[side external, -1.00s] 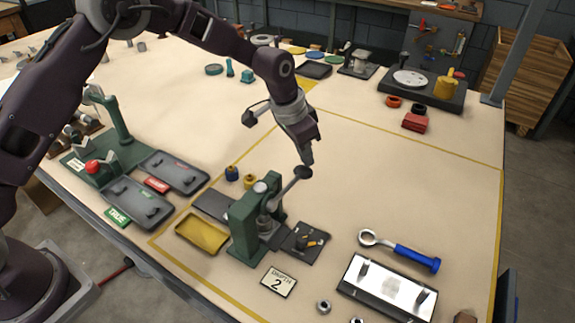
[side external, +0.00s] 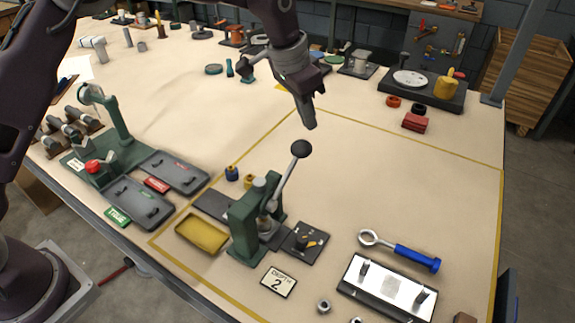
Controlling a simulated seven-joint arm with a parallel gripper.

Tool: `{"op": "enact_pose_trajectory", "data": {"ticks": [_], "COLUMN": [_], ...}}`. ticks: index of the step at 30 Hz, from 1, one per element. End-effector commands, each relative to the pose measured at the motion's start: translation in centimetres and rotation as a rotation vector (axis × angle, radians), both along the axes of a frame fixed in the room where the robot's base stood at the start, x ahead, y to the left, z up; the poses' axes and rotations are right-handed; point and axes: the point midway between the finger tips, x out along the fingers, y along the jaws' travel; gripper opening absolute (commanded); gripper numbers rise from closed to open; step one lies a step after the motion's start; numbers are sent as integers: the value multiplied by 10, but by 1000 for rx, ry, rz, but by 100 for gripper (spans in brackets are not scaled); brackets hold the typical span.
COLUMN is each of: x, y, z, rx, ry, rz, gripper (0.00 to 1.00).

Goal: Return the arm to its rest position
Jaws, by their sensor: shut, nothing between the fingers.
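My gripper (side external: 309,122) is shut and empty. It hangs in the air above the table, over and just behind the green lever press (side external: 243,220). The press's lever, with its black ball knob (side external: 301,149), stands tilted up to the right. The fingertips appear just above the knob, with a gap between them in this view. My arm reaches in from the upper left, and part of it is cut off by the top edge of the picture.
A yellow tray (side external: 201,234), a "2" card (side external: 278,282) and a dark plate with a small dial (side external: 305,242) surround the press. A blue-handled wrench (side external: 415,258) lies at right. Another green stand (side external: 112,130) and grey trays (side external: 137,203) are at left.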

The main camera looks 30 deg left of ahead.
Motion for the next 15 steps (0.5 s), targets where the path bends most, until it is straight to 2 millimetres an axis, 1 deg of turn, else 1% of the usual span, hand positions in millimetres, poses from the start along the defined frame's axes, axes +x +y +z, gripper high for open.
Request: {"op": "enact_pose_trajectory", "data": {"ticks": [1, 3, 15], "x": [0, 0, -1], "y": [0, 0, 1], "z": [4, 7, 10], "rx": [-1, 0, 0], "ry": [-2, -1, -1], "rz": [0, 0, 1], "gripper": [0, 0, 0]}}
